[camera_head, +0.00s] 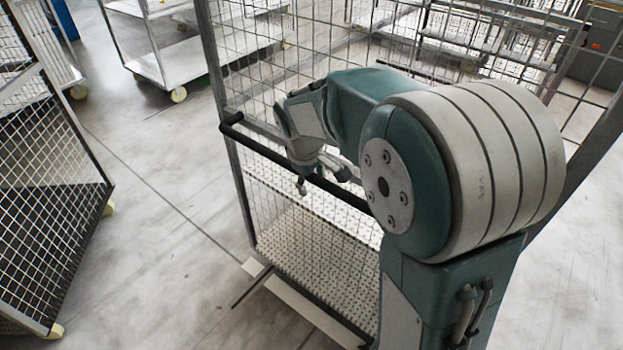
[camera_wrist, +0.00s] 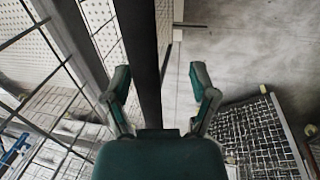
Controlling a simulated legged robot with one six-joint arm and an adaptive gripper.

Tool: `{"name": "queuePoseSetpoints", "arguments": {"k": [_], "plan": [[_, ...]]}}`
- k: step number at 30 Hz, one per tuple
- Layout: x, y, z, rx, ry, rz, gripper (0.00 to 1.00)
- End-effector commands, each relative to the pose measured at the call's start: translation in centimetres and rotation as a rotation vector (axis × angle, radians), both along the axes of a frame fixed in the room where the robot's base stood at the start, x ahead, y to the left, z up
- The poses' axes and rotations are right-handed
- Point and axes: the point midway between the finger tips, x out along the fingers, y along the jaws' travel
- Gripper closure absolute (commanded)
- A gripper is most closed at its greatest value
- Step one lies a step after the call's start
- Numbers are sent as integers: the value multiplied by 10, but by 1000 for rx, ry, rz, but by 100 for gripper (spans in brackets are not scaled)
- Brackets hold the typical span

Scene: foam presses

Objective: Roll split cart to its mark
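A tall wire-mesh cart with a grey frame (camera_head: 211,70) stands upright in front of me in the head view. A black handle bar (camera_head: 262,150) crosses its near side, and its perforated deck (camera_head: 310,262) shows low down. My gripper (camera_head: 326,180) is at this bar. In the wrist view, the fingers of my gripper (camera_wrist: 160,72) are spread on either side of the black bar (camera_wrist: 140,60), with a clear gap by the right finger. My arm hides the cart's right part. A pale strip (camera_head: 306,312) lies by the cart's near base; I cannot tell whether it is the mark.
Another mesh cart (camera_head: 48,200) stands close on the left, with a strip of bare floor (camera_head: 165,215) between. A flat white trolley (camera_head: 195,62) and more wire carts (camera_head: 490,40) stand behind. Floor at the lower right (camera_head: 585,270) is clear.

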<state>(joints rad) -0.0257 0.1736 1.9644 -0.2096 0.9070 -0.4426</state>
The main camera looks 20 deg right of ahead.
Motion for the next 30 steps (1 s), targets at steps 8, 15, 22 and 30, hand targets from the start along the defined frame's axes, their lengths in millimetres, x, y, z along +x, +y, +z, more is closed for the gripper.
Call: {"name": "queuePoseSetpoints", "arguments": {"k": [8, 15, 22, 30], "plan": [[-1, 0, -1, 0, 2, 0, 30], [-1, 2, 13, -1, -2, -1, 30], [-6, 9, 59, -1, -3, 0, 30], [-11, 17, 105, -1, 1, 0, 30]]}}
